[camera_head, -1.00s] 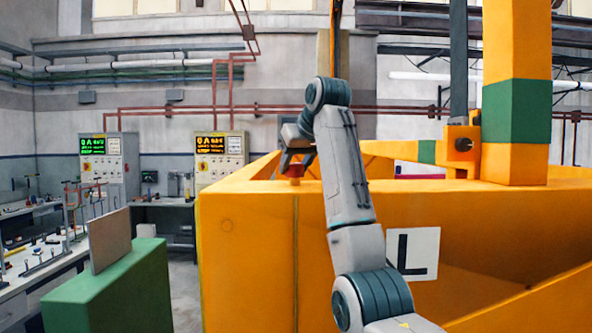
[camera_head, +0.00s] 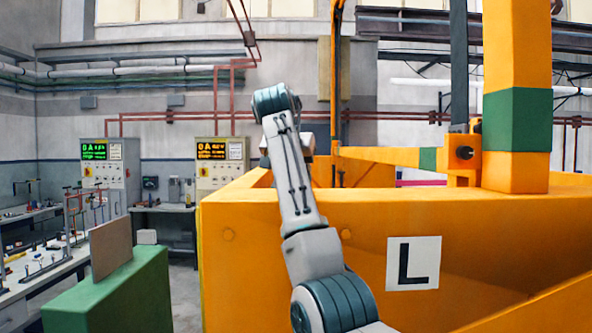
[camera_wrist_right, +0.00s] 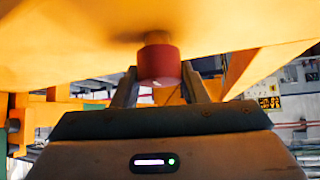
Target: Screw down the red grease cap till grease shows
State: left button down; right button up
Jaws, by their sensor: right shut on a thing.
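The red grease cap (camera_wrist_right: 158,66) shows in the right wrist view, on a short stem (camera_wrist_right: 158,38) at the orange surface (camera_wrist_right: 80,35). My right gripper (camera_wrist_right: 160,80) has one finger on each side of the cap and is shut on it. I cannot make out any grease. In the head view my right arm reaches over the orange frame (camera_head: 370,245) and hides the cap and the fingertips. My left gripper is not in view.
An orange post with a green band (camera_head: 516,120) stands at the right. A green block with an upright panel (camera_head: 110,256) is at the lower left. Two control cabinets (camera_head: 220,162) and a workbench (camera_head: 35,270) stand behind.

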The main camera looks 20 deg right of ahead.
jog(key=shift+m, duration=0.3)
jog(key=o, duration=0.9)
jog(key=shift+o, duration=0.4)
jog(key=shift+w+d, duration=0.1)
jog(key=b+v, duration=0.5)
jog(key=v, duration=0.5)
jog(key=shift+a+r+b, duration=0.2)
jog(key=shift+a+b, duration=0.1)
jog(key=shift+a, duration=0.05)
